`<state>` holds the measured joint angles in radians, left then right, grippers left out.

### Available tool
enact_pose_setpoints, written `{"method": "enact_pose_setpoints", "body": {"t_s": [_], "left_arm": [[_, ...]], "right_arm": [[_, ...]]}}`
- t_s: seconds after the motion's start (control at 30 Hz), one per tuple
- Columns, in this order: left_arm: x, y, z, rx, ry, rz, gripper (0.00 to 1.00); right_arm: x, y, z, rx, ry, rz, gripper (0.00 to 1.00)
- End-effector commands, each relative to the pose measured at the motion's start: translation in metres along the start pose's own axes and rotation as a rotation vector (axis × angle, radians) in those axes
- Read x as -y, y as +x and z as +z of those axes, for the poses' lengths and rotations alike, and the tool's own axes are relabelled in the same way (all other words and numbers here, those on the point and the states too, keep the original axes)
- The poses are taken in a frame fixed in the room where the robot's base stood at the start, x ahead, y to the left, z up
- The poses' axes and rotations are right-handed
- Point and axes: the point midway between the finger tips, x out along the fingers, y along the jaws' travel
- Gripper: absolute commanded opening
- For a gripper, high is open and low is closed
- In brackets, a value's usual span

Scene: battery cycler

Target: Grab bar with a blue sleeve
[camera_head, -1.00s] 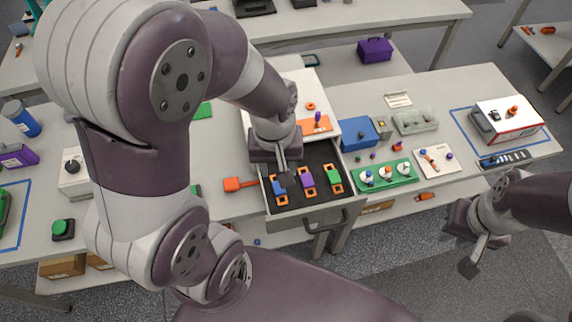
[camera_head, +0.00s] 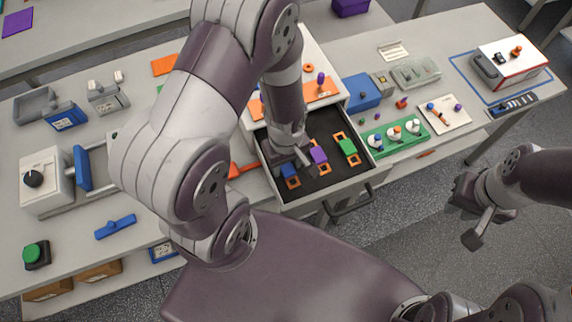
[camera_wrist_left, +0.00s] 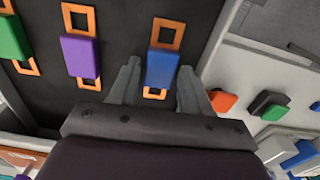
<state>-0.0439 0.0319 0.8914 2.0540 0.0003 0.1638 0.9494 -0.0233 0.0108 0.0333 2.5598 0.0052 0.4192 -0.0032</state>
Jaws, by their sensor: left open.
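The bar with a blue sleeve (camera_head: 289,169) lies in the open drawer (camera_head: 345,187), leftmost of three bars with orange frame-like ends. In the left wrist view the blue sleeve (camera_wrist_left: 161,69) is between the fingertips of my left gripper (camera_wrist_left: 157,80). Those fingers are apart, one to each side, with a visible gap; one orange end shows beyond the sleeve and one nearer the palm. In the head view my left gripper (camera_head: 296,160) is over the drawer and partly covers the blue bar. My right gripper (camera_head: 467,215) hangs open and empty at the right, away from the table.
A bar with a purple sleeve (camera_head: 318,154) and one with a green sleeve (camera_head: 348,147) lie beside the blue one. The drawer walls and handle (camera_head: 349,203) surround the work area. An orange-handled object (camera_head: 244,169) lies just left of the drawer.

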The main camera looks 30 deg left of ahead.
Motion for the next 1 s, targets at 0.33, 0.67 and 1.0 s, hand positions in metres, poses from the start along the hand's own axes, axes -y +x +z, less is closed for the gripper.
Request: {"method": "enact_pose_setpoints", "body": {"t_s": [0.33,0.67,1.0], "left_arm": [[0.0001,-0.0008,0.0001,0.0,0.0,0.0,0.0],[0.0001,-0.0008,0.0001,0.0,0.001,0.0,0.0],[0.0002,-0.0008,0.0002,0.001,0.001,-0.001,0.0]], "right_arm": [[0.0,-0.0002,0.0001,0.0,0.0,0.0,0.25],[0.0,-0.0001,0.0001,0.0,0.0,0.0,0.25],[0.0,-0.0001,0.0001,0.0,0.0,0.0,0.25]]}}
